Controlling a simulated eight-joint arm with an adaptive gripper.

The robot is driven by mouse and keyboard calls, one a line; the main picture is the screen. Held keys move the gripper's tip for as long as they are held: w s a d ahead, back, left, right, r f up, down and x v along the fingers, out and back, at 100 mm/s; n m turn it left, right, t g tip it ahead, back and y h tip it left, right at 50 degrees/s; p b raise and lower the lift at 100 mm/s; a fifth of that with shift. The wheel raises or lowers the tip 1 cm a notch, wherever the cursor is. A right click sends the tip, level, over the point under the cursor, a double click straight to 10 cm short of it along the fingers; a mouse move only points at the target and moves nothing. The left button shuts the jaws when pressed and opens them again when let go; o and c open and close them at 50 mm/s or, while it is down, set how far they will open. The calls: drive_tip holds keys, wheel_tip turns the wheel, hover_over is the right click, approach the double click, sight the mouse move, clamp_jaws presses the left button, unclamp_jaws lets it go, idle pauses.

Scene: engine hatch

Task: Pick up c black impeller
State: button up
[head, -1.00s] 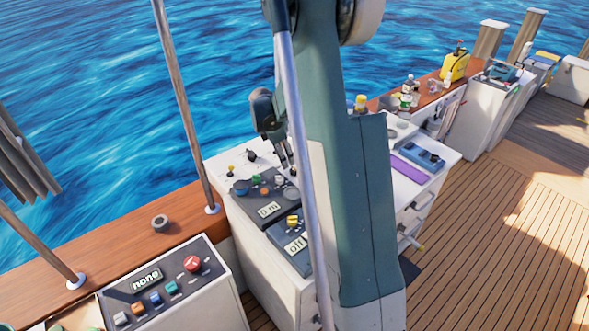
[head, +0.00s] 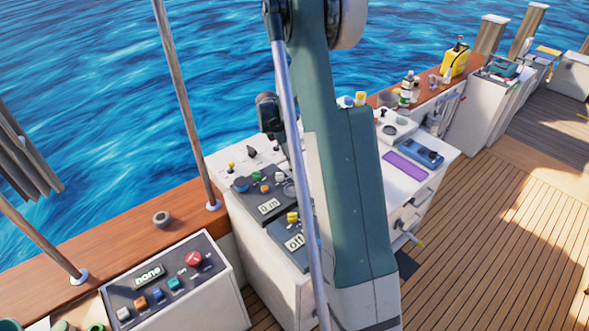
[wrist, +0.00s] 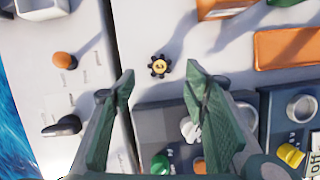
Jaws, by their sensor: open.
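The black impeller (wrist: 160,66) is a small toothed black wheel with a yellow centre. It lies on a pale counter top in the wrist view. My gripper (wrist: 162,76) is open, its two green fingers spread either side of the line to the impeller. The impeller appears between the fingertips, slightly beyond them, with nothing held. I cannot tell the height of the fingertips above the counter. In the head view my wrist is partly visible, but my arm hides the fingertips and I cannot make out the impeller.
Dark control panels (wrist: 165,122) with knobs lie near the fingers in the wrist view. An orange knob (wrist: 64,60) is to the left, an orange tray (wrist: 288,47) to the right. In the head view a purple strip (head: 405,166) and a blue device (head: 424,152) lie on the counter.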

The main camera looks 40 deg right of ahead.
drive_tip(key=shift+d+f, duration=0.25)
drive_tip(key=shift+f, duration=0.45)
drive_tip(key=shift+f, duration=0.1)
drive_tip(key=shift+x, duration=2.5)
drive_tip(key=shift+c, duration=0.5)
drive_tip(key=c, duration=0.9)
